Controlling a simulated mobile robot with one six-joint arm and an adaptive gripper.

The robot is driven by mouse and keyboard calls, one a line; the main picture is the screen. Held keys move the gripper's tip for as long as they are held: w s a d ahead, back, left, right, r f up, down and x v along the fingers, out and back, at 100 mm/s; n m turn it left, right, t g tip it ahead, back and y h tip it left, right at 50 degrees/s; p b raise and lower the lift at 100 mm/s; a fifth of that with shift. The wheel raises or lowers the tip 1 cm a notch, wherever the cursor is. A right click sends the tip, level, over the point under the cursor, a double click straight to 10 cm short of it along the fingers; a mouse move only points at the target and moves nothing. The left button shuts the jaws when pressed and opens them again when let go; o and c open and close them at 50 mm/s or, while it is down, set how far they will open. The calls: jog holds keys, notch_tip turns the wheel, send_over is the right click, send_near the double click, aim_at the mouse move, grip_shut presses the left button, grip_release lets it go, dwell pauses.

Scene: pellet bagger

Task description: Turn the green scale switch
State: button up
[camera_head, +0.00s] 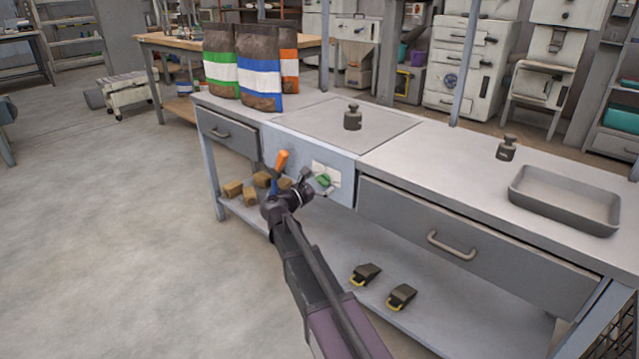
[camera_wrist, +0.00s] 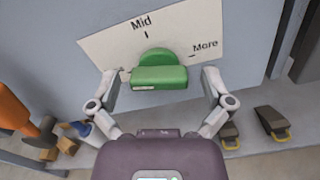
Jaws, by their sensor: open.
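The green scale switch (camera_wrist: 160,72) is mounted on a white label plate (camera_wrist: 205,28) marked "Mid" and "More". In the wrist view its green bar lies roughly level between the fingers of my gripper (camera_wrist: 160,90). The fingers stand open at its left and right sides, and I cannot tell whether either touches it. In the head view the switch (camera_head: 323,180) is on the front panel of the bench scale (camera_head: 305,160), and my gripper (camera_head: 305,183) is right in front of it, partly hiding the panel.
An orange-handled thing (camera_head: 282,159) is close left of my gripper. Drawers flank the panel. A weight (camera_head: 352,118) stands on the scale top, and a grey tray (camera_head: 565,202) lies at the right. Brown blocks (camera_head: 233,189) and dark wedge-like pieces (camera_head: 366,274) lie on the lower shelf.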

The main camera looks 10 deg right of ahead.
jog(key=c, duration=1.1)
jog(key=shift+m, duration=0.3)
jog(key=shift+d+m, duration=0.1)
jog(key=shift+m, duration=0.5)
jog(key=o, duration=1.1)
